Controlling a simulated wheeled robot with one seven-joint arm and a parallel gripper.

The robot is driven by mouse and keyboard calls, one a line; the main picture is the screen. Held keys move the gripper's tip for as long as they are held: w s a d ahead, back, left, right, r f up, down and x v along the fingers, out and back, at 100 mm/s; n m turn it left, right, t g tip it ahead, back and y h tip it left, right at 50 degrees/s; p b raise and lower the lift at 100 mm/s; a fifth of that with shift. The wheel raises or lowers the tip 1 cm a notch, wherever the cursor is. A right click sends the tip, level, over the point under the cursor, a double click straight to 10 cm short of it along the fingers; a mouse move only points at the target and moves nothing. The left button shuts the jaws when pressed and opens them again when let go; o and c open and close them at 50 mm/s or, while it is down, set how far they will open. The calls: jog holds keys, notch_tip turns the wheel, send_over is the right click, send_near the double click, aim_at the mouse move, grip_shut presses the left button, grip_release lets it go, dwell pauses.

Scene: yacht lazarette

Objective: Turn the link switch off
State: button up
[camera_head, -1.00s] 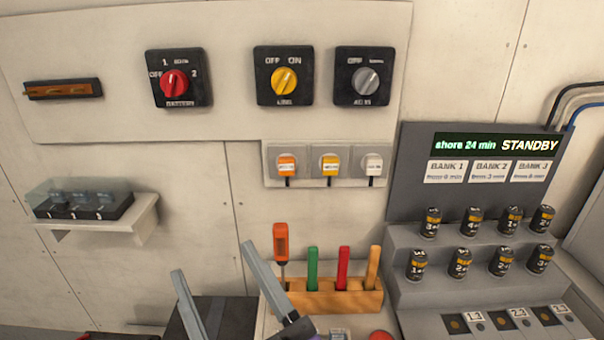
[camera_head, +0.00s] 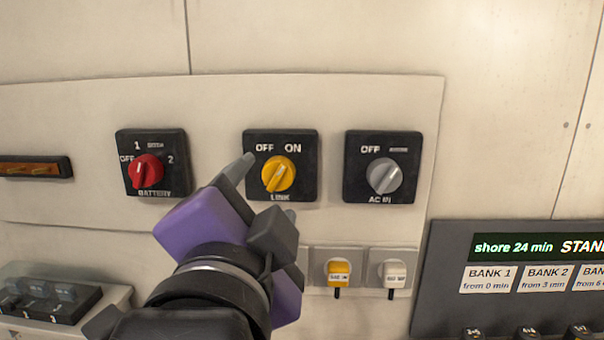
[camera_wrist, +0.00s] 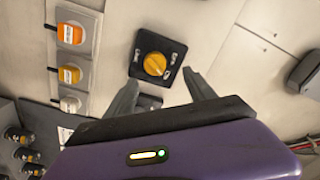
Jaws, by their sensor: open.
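The LINK switch is a black square plate (camera_head: 307,190) with a yellow knob (camera_head: 279,174), on the wall panel between two other switches. OFF is printed at its upper left and ON at its upper right. The knob's ridge slants up to the right, towards ON. My gripper (camera_head: 267,187) is open and empty in front of the plate, one finger at the knob's left and the other below it. In the wrist view the knob (camera_wrist: 155,64) shows beyond and between the open fingertips (camera_wrist: 158,80). I see no clear contact.
The red BATTERY switch (camera_head: 147,172) is to the left and the grey AC IN switch (camera_head: 384,176) to the right. Plugs, one yellow (camera_head: 338,274) and one white (camera_head: 393,275), sit below. A grey bank display (camera_head: 450,240) stands at the lower right.

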aim_at(277, 179)
jog(key=shift+m, duration=0.4)
jog(key=w, duration=0.2)
jog(key=w+p, duration=0.1)
jog(key=w, duration=0.2)
jog(key=w+p, duration=0.1)
jog(key=w, duration=0.1)
jog(key=shift+w+d+f, duration=0.25)
jog(key=shift+w+f, duration=0.1)
